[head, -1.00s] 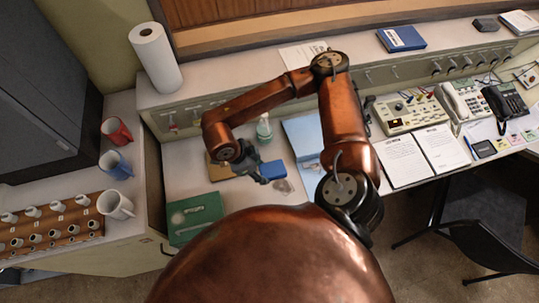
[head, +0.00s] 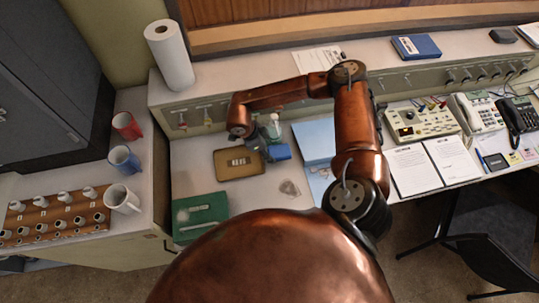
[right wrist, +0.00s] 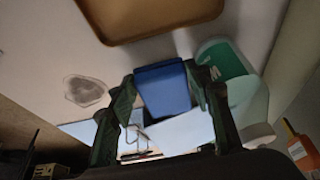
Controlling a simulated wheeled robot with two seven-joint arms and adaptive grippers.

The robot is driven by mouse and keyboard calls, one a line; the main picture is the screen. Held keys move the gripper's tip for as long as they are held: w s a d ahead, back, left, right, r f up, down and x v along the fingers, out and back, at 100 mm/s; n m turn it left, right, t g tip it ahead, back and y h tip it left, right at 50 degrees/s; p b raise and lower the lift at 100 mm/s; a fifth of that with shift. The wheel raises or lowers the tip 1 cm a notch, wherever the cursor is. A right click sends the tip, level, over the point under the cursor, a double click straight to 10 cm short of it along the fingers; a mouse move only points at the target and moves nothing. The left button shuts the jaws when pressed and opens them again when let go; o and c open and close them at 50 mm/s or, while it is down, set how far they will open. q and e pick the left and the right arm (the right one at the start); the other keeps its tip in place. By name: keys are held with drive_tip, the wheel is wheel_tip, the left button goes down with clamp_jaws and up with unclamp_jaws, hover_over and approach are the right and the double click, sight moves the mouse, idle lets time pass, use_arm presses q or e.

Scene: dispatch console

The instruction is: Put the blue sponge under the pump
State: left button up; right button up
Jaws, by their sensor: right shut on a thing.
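The blue sponge (head: 280,152) is held between the fingers of my right gripper (head: 266,143), beside the pump bottle. In the right wrist view the sponge (right wrist: 163,88) sits between both fingertips. The pump bottle (head: 273,124) is clear with a green label and a pale top; my gripper and forearm partly cover it in the head view. In the right wrist view the bottle (right wrist: 232,72) is close by the right-hand finger. I cannot tell whether the sponge touches the desk or the bottle. My left gripper is not in view.
A brown tray (head: 224,172) lies left of the sponge, and a green box (head: 200,213) is nearer me. A grey patch (head: 290,187) marks the desk. The raised ledge (head: 225,90) runs behind.

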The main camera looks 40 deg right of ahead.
wheel_tip(320, 180, down, 3)
drive_tip(key=shift+f, duration=0.15)
drive_tip(key=o, duration=0.8)
drive_tip(key=v, duration=1.2)
